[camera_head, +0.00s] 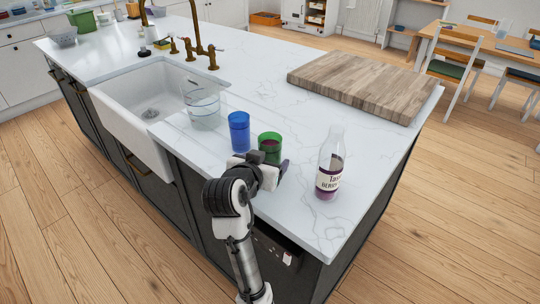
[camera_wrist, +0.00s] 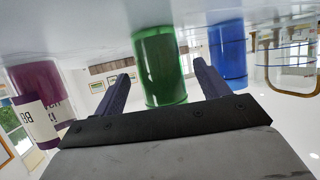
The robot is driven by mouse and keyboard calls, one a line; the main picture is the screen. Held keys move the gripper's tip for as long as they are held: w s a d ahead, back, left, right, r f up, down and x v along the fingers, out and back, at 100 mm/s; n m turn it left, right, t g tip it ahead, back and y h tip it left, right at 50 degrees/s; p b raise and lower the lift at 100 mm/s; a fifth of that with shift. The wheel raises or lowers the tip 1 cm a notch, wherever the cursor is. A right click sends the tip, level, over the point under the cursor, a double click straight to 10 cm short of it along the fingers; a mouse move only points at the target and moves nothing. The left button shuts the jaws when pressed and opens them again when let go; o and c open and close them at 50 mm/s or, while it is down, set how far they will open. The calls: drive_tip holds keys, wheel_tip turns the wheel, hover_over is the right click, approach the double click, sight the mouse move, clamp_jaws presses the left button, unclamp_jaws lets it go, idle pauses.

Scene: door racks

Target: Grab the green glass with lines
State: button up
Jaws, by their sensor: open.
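The green glass (camera_head: 270,146) stands upright on the white marble counter of the island, near its front edge. My gripper (camera_wrist: 160,82) is open, with one dark finger on each side of the glass and a visible gap to each. In the head view my gripper (camera_head: 268,172) is at the front of the glass and hides its lower part. Lines on the glass are hard to make out.
A blue glass (camera_head: 239,131) stands close left of the green one; it also shows in the wrist view (camera_wrist: 228,60). A clear glass bowl (camera_head: 203,107) is farther left by the sink (camera_head: 150,108). A labelled bottle (camera_head: 330,164) stands right, a wooden board (camera_head: 360,84) behind.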

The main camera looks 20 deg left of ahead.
sight(270, 155)
drive_tip(key=x, duration=0.3)
drive_tip(key=shift+w, duration=0.15)
drive_tip(key=shift+c, duration=0.2)
drive_tip(key=c, duration=1.2)
drive_tip(key=shift+r+p, duration=0.3)
drive_tip(key=shift+p, duration=0.2)
